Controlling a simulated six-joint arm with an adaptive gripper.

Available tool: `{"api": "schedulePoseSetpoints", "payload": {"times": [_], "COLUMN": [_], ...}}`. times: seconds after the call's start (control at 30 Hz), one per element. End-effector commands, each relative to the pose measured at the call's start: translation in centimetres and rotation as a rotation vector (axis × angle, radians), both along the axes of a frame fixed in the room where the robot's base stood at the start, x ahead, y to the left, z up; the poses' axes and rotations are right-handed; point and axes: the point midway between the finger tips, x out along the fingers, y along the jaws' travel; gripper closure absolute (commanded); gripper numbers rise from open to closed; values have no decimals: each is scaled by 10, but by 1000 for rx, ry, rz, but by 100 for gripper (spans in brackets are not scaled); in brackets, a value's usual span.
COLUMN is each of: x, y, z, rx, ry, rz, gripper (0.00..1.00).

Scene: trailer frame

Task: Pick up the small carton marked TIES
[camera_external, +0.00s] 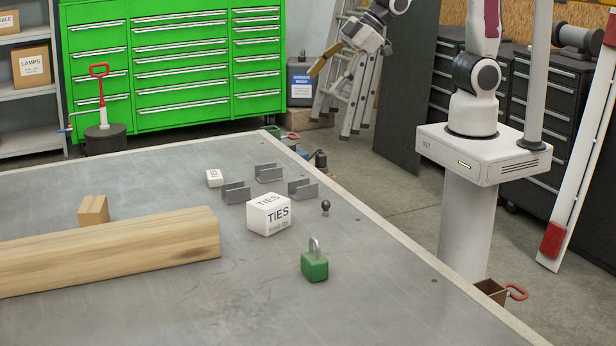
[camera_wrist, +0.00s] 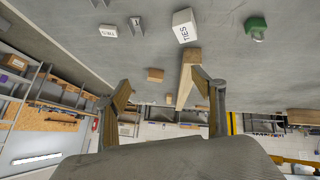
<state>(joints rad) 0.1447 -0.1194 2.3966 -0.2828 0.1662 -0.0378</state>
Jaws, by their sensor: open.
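A white carton marked TIES (camera_external: 268,215) stands upright on the grey table top, and it also shows in the wrist view (camera_wrist: 185,28). A smaller white carton (camera_external: 214,178) lies behind it to the left; its label is too small to read. It is in the wrist view too (camera_wrist: 108,31). My gripper (camera_wrist: 161,86) shows two spread fingers with tan pads and nothing between them. In the external view my gripper (camera_external: 320,66) is high beyond the table's far right edge, well apart from both cartons.
Several grey metal brackets (camera_external: 268,173) stand near the cartons. A dark ball-topped knob (camera_external: 326,207) and green padlock (camera_external: 314,265) lie to the right. A long wooden beam (camera_external: 120,248) and small wooden block (camera_external: 93,209) occupy the left. The table's front middle is clear.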

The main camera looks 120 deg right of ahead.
Motion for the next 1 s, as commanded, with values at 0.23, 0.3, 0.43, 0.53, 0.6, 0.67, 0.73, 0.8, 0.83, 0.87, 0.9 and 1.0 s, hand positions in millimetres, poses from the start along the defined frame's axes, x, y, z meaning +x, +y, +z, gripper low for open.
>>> {"api": "schedulePoseSetpoints", "payload": {"times": [0.23, 0.3, 0.43, 0.53, 0.6, 0.67, 0.73, 0.8, 0.83, 0.87, 0.9, 1.0], "x": [37, 47, 63, 75, 83, 89, 95, 101, 104, 106, 109, 115], "y": [-10, -12, -15, -16, -17, -17, -17, -17, -17, -16, -16, -14], "z": [-30, -38, -55, -69, -79, -87, -98, -108, -113, -118, -124, -138], "rx": [-19, -23, -26, -25, -22, -19, -14, -9, -6, -3, 2, 14], "ry": [-28, -38, -56, -69, -80, -89, -99, -110, -113, -118, -124, -139], "rz": [51, 67, 96, 122, 138, 154, 172, 189, 196, 203, 214, 237], "gripper": [32, 32, 32, 32, 32, 32, 32, 32, 32, 32, 32, 32]}}
